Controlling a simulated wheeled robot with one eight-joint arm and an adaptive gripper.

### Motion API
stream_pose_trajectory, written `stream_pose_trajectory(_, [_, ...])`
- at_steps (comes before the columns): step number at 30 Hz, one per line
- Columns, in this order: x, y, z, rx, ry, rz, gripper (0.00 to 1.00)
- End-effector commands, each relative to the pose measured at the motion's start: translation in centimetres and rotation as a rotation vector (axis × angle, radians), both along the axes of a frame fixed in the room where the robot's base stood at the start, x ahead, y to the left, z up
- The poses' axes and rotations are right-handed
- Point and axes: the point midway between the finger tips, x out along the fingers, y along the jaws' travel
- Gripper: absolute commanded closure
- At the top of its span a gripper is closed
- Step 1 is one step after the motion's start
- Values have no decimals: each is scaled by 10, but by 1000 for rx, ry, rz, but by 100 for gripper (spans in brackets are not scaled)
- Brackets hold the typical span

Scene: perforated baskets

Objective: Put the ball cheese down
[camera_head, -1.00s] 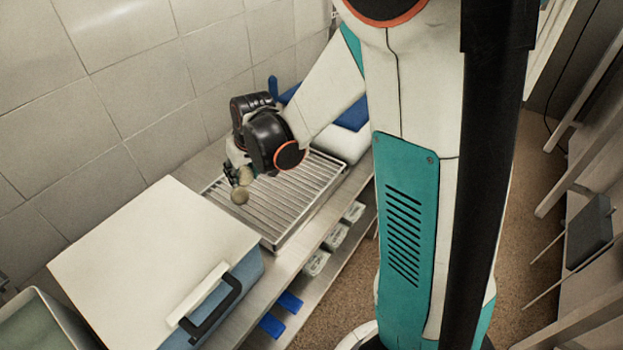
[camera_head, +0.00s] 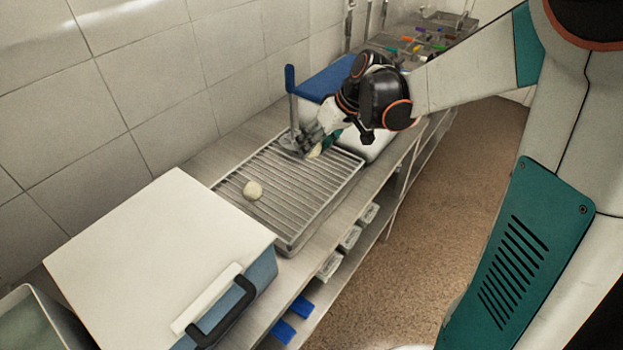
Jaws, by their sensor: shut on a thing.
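My gripper (camera_head: 322,143) is over the far end of the wire rack (camera_head: 268,222), beside a grey upright post. It is shut on a small pale ball cheese (camera_head: 314,152), mostly hidden by the dark fingers. The held ball is low, close to the bars; I cannot tell whether it touches them. A second pale round ball (camera_head: 253,190) rests on the rack nearer the white box, apart from my gripper.
A white-lidded blue box (camera_head: 150,235) with a black handle stands at the near left. A blue-topped white container (camera_head: 330,78) is behind my gripper. The tiled wall borders the counter. The middle of the rack is clear.

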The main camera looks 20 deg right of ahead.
Motion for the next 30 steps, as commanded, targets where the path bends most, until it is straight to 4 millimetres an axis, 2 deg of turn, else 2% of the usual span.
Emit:
stream_pose_trajectory(1, [0,0,-16,0,0,0,82])
stream_pose_trajectory(3, [0,0,-33,0,0,0,82])
stream_pose_trajectory(7, [0,0,-56,0,0,0,82])
stream_pose_trajectory(16, [0,0,-77,0,0,-1,82])
stream_pose_trajectory(24, [0,0,-112,0,0,-1,82])
stream_pose_trajectory(30, [0,0,-111,0,0,-1,82])
